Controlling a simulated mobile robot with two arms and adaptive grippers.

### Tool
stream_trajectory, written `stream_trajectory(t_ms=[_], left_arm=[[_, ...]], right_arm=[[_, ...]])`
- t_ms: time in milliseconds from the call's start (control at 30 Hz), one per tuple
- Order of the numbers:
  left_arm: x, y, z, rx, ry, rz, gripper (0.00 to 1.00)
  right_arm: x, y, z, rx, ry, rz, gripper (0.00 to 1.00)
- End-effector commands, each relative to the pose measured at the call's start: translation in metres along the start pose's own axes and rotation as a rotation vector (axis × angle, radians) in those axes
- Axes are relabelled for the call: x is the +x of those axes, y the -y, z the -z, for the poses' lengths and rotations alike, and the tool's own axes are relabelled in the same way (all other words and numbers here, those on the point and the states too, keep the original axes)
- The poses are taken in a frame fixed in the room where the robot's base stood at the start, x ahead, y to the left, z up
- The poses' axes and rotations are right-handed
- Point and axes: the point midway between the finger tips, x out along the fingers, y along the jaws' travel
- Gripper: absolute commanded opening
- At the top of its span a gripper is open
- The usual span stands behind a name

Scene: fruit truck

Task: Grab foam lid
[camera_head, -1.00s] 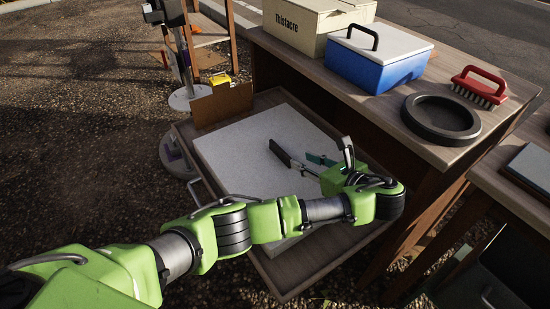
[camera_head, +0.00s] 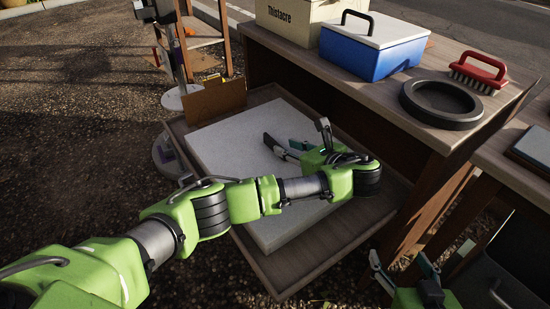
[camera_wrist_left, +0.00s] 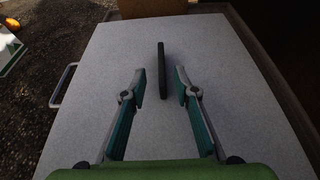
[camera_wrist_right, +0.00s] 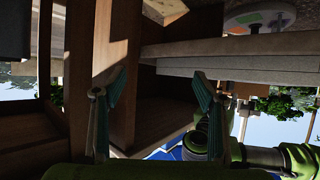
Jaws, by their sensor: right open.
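The foam lid (camera_head: 225,145) is a large pale grey slab lying flat on a wooden shelf, and it fills most of the left wrist view (camera_wrist_left: 215,50). A thin black handle (camera_wrist_left: 163,65) rises from its surface there. My left gripper (camera_head: 284,144) is over the slab. In the left wrist view its fingers (camera_wrist_left: 160,80) are open, one on each side of the handle's near part, with gaps on both sides. The arm hides part of the slab. My right gripper (camera_head: 404,262) is open and empty at the lower right, below the table.
The table (camera_head: 345,90) beside the shelf holds a blue box with white lid (camera_head: 370,52), a cream box (camera_head: 300,22), a black ring (camera_head: 441,103) and a red brush (camera_head: 480,72). The right wrist view shows wooden legs (camera_wrist_right: 122,75) close by.

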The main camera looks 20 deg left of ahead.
Motion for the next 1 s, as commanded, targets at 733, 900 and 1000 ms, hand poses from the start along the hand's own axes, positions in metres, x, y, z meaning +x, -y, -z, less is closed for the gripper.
stream_trajectory(t_ms=[733, 900, 1000], left_arm=[[0.047, 0.002, 0.003, -0.001, 0.001, -0.002, 0.28], [0.062, 0.002, 0.003, 0.0, 0.0, -0.003, 0.28], [0.068, 0.003, 0.003, 0.0, 0.0, -0.001, 0.28]], right_arm=[[-0.01, 0.013, 0.103, 0.003, -0.482, 0.029, 0.65], [-0.026, 0.017, 0.133, 0.006, -0.636, 0.038, 0.65], [-0.034, 0.018, 0.144, 0.008, -0.701, 0.042, 0.65]])
